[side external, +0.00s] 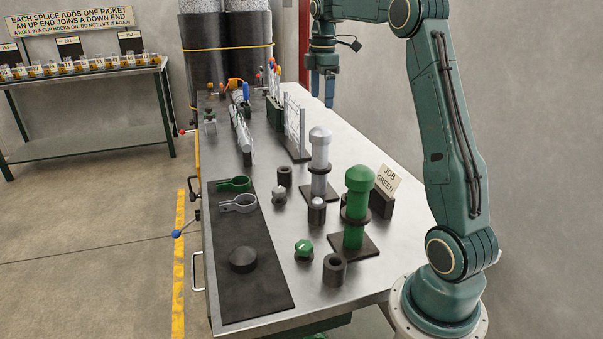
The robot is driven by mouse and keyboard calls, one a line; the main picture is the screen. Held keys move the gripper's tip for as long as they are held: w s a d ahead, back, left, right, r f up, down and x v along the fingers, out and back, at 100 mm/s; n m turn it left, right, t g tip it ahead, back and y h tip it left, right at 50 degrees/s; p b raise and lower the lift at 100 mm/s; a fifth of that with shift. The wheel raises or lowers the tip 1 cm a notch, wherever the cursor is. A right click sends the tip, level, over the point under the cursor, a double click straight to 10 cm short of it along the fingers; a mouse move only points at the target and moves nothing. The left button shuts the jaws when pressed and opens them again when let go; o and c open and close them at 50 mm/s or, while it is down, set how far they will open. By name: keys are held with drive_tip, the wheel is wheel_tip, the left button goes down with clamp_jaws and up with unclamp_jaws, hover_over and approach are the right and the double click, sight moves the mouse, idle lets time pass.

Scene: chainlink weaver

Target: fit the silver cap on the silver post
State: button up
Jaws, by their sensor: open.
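The silver post (319,178) stands upright on a dark square base near the middle of the bench, with a black ring around it. A domed silver cap (320,135) sits on its top and looks upright; whether it is fully seated cannot be told. My gripper (322,90) hangs fingers down above the far part of the bench, beyond and above the silver post. It is open, with nothing visible between its fingers, and is apart from the cap.
A green post (354,235) with a domed green top stands nearer, before a "JOB GREEN" card (388,178). Small black cups and knobs lie around the posts. A mesh panel (295,125) stands behind.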

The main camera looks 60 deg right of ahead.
wheel_tip(320, 180, up, 4)
idle(0.4)
idle(0.5)
drive_tip(key=s+a+r+m+t+h, duration=0.1)
drive_tip(key=s+a+m, duration=0.15)
drive_tip(key=a, duration=0.75)
drive_tip(key=s+a+r+m+t, duration=0.15)
drive_tip(key=s+a, duration=0.25)
drive_tip(key=a, duration=0.5)
drive_tip(key=s+a+f+m+t+y, duration=0.1)
drive_tip(key=s+a+f+m+t, duration=0.2)
drive_tip(key=s+a+f, duration=0.7)
drive_tip(key=s+a+m, duration=0.2)
drive_tip(key=s, duration=0.2)
